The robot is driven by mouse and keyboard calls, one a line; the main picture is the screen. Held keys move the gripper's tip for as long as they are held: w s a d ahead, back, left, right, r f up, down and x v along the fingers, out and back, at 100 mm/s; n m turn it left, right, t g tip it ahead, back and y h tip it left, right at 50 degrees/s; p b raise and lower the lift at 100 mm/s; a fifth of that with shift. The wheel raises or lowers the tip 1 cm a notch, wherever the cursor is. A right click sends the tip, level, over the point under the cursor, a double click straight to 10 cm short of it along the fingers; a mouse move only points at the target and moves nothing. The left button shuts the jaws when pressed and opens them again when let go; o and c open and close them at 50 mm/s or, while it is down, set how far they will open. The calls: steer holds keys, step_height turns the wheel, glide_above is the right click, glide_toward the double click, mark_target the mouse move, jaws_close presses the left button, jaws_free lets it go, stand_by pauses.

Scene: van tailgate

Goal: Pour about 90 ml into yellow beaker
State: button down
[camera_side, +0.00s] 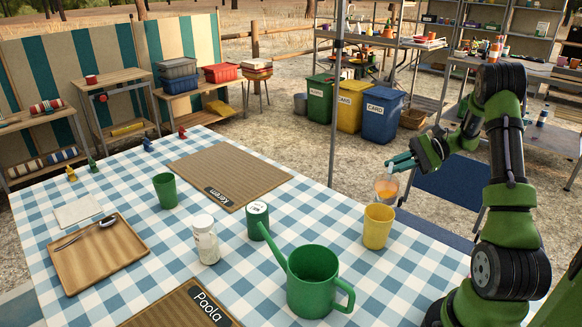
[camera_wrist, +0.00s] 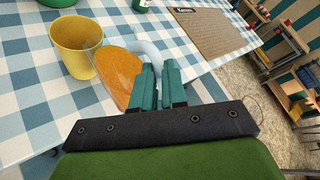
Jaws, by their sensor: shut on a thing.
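The yellow beaker (camera_side: 378,228) stands upright on the checked tablecloth near its right edge; it also shows in the wrist view (camera_wrist: 72,55). My gripper (camera_side: 402,162) is shut on the pale handle of a clear jug (camera_side: 387,184) holding orange liquid. The jug hangs in the air just above the beaker in the side view. In the wrist view the orange liquid (camera_wrist: 130,75) shows beside the beaker, next to my fingers (camera_wrist: 158,82). I see no stream between them. I cannot tell whether the beaker holds any liquid.
A wooden tray (camera_side: 90,270) lies at far left. A metal pole (camera_side: 335,110) rises behind the table.

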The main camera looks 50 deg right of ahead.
mark_target(394, 176)
steer(key=shift+s+a+r+n+h, duration=0.1)
steer(key=shift+a+r+n+h, duration=0.35)
steer(key=shift+r, duration=0.25)
steer(key=shift+s+a+r+n+h, duration=0.15)
steer(key=shift+r+n+h, duration=0.1)
steer(key=shift+r, duration=0.2)
steer(key=shift+a+r, duration=0.1)
steer(key=shift+r, duration=0.05)
steer(key=shift+s+a+r+n+h, duration=0.25)
steer(key=shift+a+r+n+h, duration=0.5)
steer(key=shift+r+h, duration=0.2)
steer(key=shift+a, duration=0.15)
steer(key=shift+s+a+t, duration=0.15)
steer(key=shift+t, duration=0.15)
steer(key=shift+s+a+r, duration=0.1)
steer(key=shift+a, duration=0.15)
steer(key=shift+a, duration=0.1)
steer(key=shift+s+a+r+n+h, duration=0.15)
steer(key=shift+a+r+n+h, duration=0.1)
steer(key=shift+a, duration=0.05)
